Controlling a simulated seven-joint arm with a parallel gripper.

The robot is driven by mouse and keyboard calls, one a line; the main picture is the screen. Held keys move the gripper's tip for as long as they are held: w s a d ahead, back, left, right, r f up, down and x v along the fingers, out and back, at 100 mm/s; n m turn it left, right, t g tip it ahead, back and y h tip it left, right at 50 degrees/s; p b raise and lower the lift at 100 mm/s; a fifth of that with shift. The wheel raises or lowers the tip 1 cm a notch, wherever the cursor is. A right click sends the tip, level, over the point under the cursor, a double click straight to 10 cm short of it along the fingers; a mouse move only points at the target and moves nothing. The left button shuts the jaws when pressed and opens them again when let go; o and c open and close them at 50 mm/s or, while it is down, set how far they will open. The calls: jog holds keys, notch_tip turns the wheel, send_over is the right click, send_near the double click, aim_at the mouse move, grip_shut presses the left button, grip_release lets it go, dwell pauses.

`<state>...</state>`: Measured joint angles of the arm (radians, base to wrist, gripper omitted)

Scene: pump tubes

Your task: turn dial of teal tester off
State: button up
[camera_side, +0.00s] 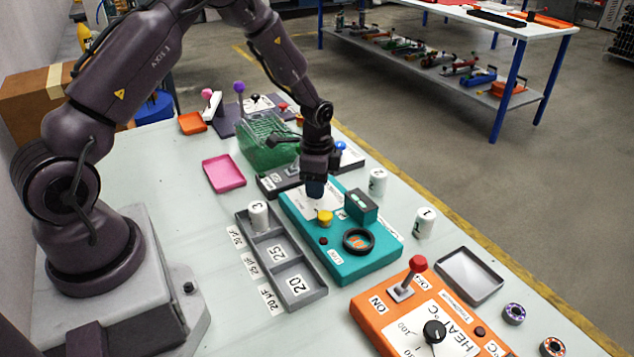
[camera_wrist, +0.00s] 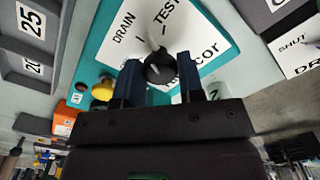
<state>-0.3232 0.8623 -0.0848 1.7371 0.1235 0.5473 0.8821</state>
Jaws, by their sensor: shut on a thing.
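The teal tester (camera_side: 335,262) lies on the bench in the middle of the side view. My gripper (camera_side: 315,188) points down over the white label plate at its far end. In the wrist view my gripper (camera_wrist: 161,80) has a blue finger on each side of the dial's black knob (camera_wrist: 160,68) and is shut on it. A pale pointer (camera_wrist: 153,38) runs up from the knob, between the printed words DRAIN and TEST. In the side view the dial is hidden by my gripper. No OFF mark can be read; the fingers cover part of the label.
A grey compartment tray (camera_side: 304,303) stands left, an orange heater box (camera_side: 365,310) in front, and white cylinders (camera_side: 425,222) right.

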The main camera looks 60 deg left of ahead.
jog(key=n, duration=0.4)
jog(key=shift+n, duration=0.3)
jog(key=n, duration=0.4)
jog(key=shift+r+n, duration=0.1)
jog(key=shift+n, duration=0.2)
jog(key=n, duration=0.4)
jog(key=shift+n, duration=2)
jog(key=o, duration=0.9)
notch_tip(320, 180, up, 13)
jog(key=shift+f, duration=0.1)
